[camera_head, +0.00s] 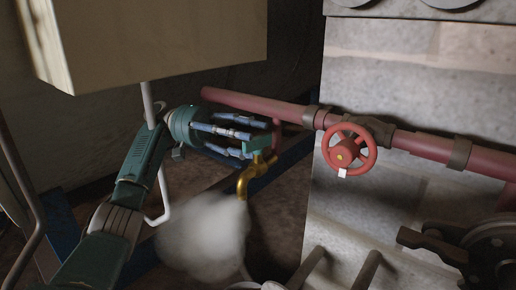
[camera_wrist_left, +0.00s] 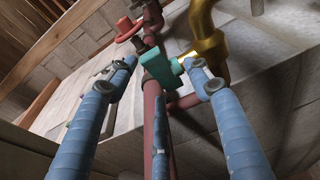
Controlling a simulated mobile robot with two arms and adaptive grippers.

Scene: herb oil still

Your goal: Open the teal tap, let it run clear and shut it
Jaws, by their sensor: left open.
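The teal tap handle (camera_head: 258,144) sits on top of a brass spout (camera_head: 245,182) that curves downward on the red pipe. My left gripper (camera_head: 243,137) reaches in from the left, its blue fingers open around the handle. In the left wrist view the teal handle (camera_wrist_left: 160,68) lies between the fingertips of my left gripper (camera_wrist_left: 158,63). The brass body (camera_wrist_left: 207,42) is just behind the right finger. Whether a finger touches the handle I cannot tell. A white cloud (camera_head: 205,235) hangs below the spout's mouth. My right gripper is not in view.
A red handwheel (camera_head: 345,152) is on the red pipe (camera_head: 425,146) to the right, before a pale block wall (camera_head: 420,75). A wooden box (camera_head: 155,40) hangs above my left arm. A dark wheel (camera_head: 495,255) stands at lower right.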

